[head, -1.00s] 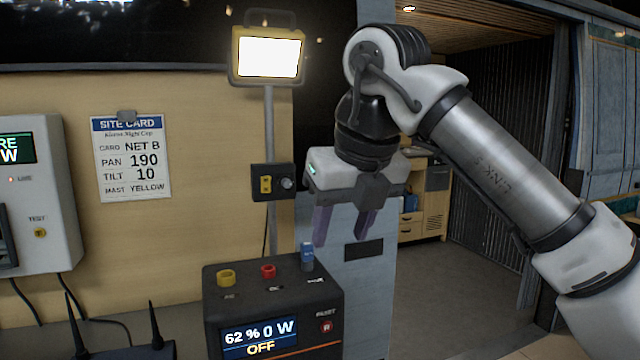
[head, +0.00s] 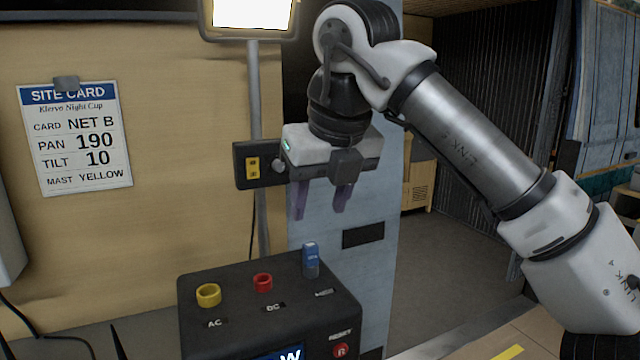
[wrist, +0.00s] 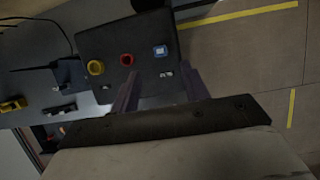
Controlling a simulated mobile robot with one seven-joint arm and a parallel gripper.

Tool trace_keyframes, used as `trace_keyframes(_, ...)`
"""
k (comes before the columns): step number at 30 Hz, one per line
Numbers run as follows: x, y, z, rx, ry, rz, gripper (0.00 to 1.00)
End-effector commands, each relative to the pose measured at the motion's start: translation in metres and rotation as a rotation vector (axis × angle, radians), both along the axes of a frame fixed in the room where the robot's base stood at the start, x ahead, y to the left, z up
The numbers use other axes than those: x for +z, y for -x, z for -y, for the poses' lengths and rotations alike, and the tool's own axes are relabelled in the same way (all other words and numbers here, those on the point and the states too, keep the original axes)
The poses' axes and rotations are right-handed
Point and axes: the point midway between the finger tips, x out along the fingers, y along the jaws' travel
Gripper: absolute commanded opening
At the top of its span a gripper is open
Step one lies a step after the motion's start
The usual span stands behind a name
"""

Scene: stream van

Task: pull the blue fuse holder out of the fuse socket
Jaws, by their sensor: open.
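The blue fuse holder (head: 311,258) stands upright at the right of the top of a dark power box (head: 240,292). My gripper (head: 320,212) points down, open and empty, above the box and apart from the fuse holder. In the wrist view its two purple fingers (wrist: 158,92) reach toward the box, with clear space between them.
A yellow ring socket (head: 208,295) and a red ring socket (head: 262,282) stand left of the fuse holder. A lamp pole (head: 254,110) with a switch box (head: 258,164) rises behind. A site card (head: 75,137) hangs on the wall. Floor lies open at right.

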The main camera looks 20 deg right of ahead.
Motion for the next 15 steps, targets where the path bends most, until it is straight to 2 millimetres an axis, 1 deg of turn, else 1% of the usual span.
trace_keyframes(1,-0.01,-0.003,0.0,0.002,-0.001,-0.002,0.45)
trace_keyframes(9,-0.06,-0.024,-0.001,0.003,-0.002,-0.002,0.45)
trace_keyframes(15,-0.089,-0.036,-0.002,0.002,-0.001,-0.001,0.45)
